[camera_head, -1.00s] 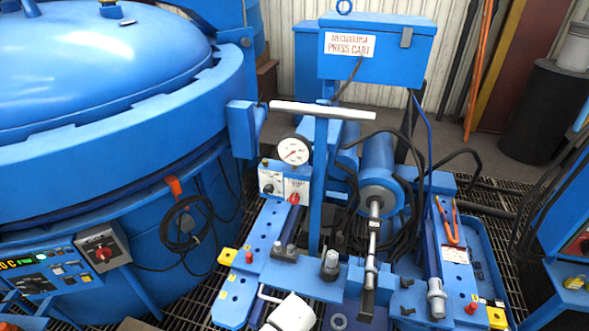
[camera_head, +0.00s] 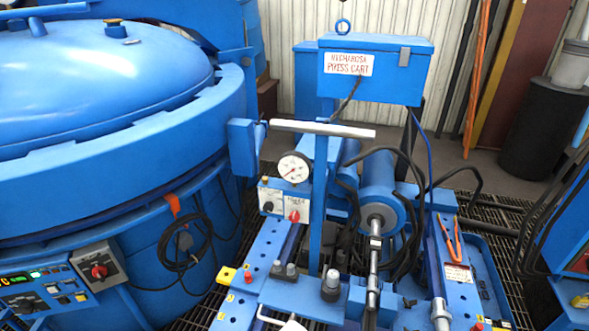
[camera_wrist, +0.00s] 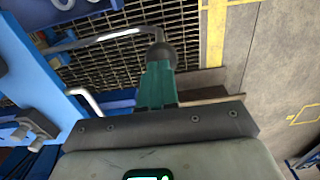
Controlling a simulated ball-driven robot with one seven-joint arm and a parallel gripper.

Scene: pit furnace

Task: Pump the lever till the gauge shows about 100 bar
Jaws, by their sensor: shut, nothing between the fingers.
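The round white pressure gauge (camera_head: 294,168) sits on the press cart above a small valve panel. Its reading is too small to tell. A tall T-shaped bar (camera_head: 322,129) stands upright beside it. A bent pale metal rod (camera_head: 268,317) shows at the bottom edge of the head view. A bent rod (camera_wrist: 108,35) also shows in the wrist view, its end near my gripper's tip. I cannot tell which of these is the pump lever. My gripper (camera_wrist: 157,56) is shut and empty over the floor grating. The head view does not show its fingers.
The valve panel (camera_head: 283,203) has a black knob and a red one. A blue cylinder (camera_head: 378,200) with a steel shaft lies right of the bar. The blue furnace (camera_head: 110,120) fills the left. Orange-handled pliers (camera_head: 450,237) lie on the right rail.

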